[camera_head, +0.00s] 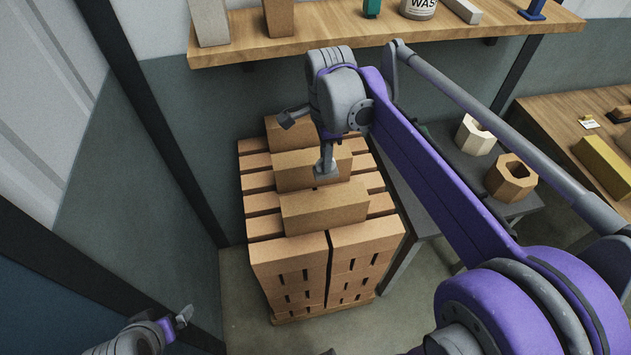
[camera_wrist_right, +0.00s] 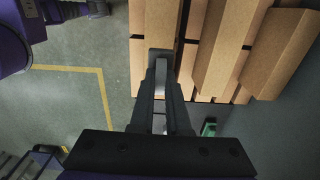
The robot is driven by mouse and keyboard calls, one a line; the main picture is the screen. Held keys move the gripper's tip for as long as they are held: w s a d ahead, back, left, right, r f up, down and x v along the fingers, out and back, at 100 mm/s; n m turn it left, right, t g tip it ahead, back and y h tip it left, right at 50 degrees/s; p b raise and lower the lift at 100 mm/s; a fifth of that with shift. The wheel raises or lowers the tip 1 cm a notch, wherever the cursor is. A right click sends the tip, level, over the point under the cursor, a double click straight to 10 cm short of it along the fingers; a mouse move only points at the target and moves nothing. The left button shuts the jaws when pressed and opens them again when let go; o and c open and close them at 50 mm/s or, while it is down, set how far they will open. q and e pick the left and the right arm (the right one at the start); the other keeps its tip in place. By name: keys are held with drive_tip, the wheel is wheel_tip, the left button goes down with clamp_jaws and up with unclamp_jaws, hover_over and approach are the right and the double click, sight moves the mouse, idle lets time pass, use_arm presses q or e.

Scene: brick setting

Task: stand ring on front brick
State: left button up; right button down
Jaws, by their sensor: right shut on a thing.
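My right gripper (camera_head: 326,168) points down over the stack. It is shut on a small grey piece (camera_head: 327,177), which I take to be the ring; its outline is hard to make out. In the right wrist view a grey piece (camera_wrist_right: 160,54) shows at the fingertips. Three loose bricks lie in rows on the stack: the front brick (camera_head: 325,208), the middle brick (camera_head: 295,172) and the rear brick (camera_head: 284,132). The grey piece appears just behind the front brick's upper edge; contact cannot be told. My left gripper (camera_head: 183,317) is low at the left, its opening unclear.
The brick stack (camera_head: 290,262) stands on a pallet. A wooden shelf (camera_head: 340,38) with several items runs behind it. A grey bench at right holds two hollow octagonal blocks (camera_head: 474,136), (camera_head: 498,190). A wooden table (camera_head: 560,125) is farther right. Floor at left is clear.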

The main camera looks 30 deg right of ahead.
sight(326, 177)
drive_tip(key=f, duration=0.5)
drive_tip(key=shift+s+f, duration=0.3)
drive_tip(key=shift+f, duration=0.1)
drive_tip(key=f, duration=0.3)
drive_tip(key=shift+w+f, duration=0.2)
drive_tip(key=shift+f, duration=0.1)
use_arm(q)
drive_tip(key=shift+s+f, duration=0.35)
use_arm(e)
drive_tip(key=shift+s+f, duration=0.1)
drive_tip(key=shift+f, duration=0.1)
drive_tip(key=shift+f+b, duration=0.15)
drive_tip(key=shift+b, duration=0.15)
use_arm(q)
drive_tip(key=shift+f, duration=0.15)
use_arm(e)
drive_tip(key=c, duration=0.9)
unclamp_jaws()
